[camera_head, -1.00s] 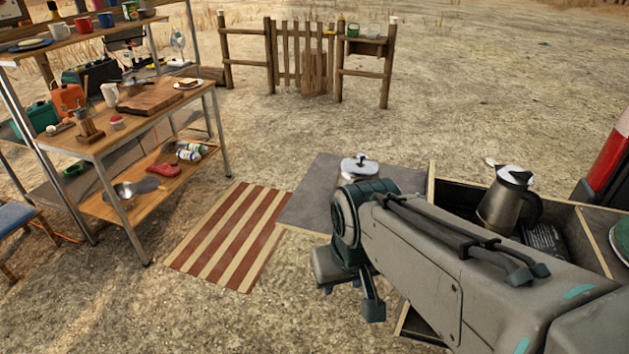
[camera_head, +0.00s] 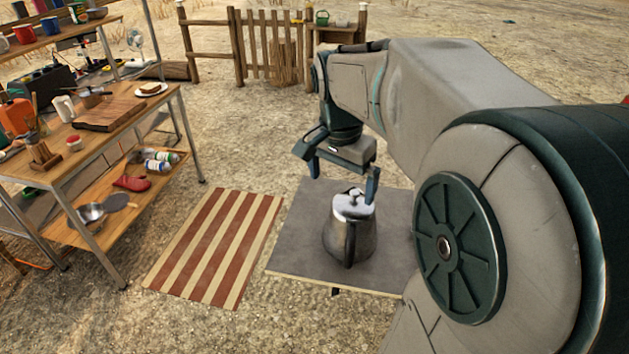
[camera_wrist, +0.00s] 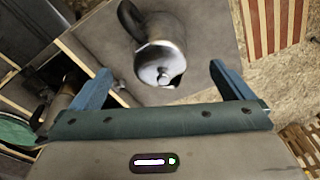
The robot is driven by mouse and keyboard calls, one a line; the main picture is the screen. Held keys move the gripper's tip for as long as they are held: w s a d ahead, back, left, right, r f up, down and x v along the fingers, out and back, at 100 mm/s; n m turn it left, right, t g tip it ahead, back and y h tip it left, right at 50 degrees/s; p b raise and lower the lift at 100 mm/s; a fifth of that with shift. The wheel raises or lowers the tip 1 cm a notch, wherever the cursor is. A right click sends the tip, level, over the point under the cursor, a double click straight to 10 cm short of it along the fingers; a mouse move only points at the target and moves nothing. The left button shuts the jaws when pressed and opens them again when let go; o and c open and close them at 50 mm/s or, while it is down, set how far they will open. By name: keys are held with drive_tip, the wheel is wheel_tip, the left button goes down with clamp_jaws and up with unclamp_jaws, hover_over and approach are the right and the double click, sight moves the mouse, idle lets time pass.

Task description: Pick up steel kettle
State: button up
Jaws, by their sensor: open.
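The steel kettle (camera_head: 352,232) stands upright on a grey board (camera_head: 302,228), with its white-topped lid and knob facing up and its dark handle towards the camera. My gripper (camera_head: 343,186) is open above and just behind the kettle's lid in the head view. In the wrist view the kettle (camera_wrist: 160,50) shows beyond the open fingers (camera_wrist: 160,80), roughly between them, with its lid nearest and its black handle at the upper left. Nothing is held. I cannot tell whether a finger touches the lid.
A red-and-cream striped mat (camera_head: 216,247) lies on the ground left of the board. A wooden shelf table (camera_head: 84,140) with several items stands at the left. A wooden fence (camera_head: 283,45) is at the back. A drawer area with a jug (camera_wrist: 58,102) shows in the wrist view.

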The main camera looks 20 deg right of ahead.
sight(347, 207)
drive_tip(key=d+f, duration=0.1)
drive_tip(key=f, duration=0.1)
drive_tip(key=w+f+m, duration=0.1)
drive_tip(key=f, duration=0.1)
drive_tip(key=d+f+m+p, duration=0.1)
drive_tip(key=f, duration=0.1)
drive_tip(key=shift+w+d+f, duration=0.35)
drive_tip(key=shift+f, duration=0.05)
drive_tip(key=shift+w+d+f+p, duration=0.1)
drive_tip(key=shift+f+p, duration=0.3)
drive_tip(key=shift+f, duration=0.9)
drive_tip(key=shift+w+d+f+p, duration=0.1)
drive_tip(key=shift+f+p, duration=0.25)
drive_tip(key=shift+f, duration=0.95)
drive_tip(key=c, duration=1.3)
drive_tip(key=shift+o, duration=0.2)
drive_tip(key=shift+r, duration=0.1)
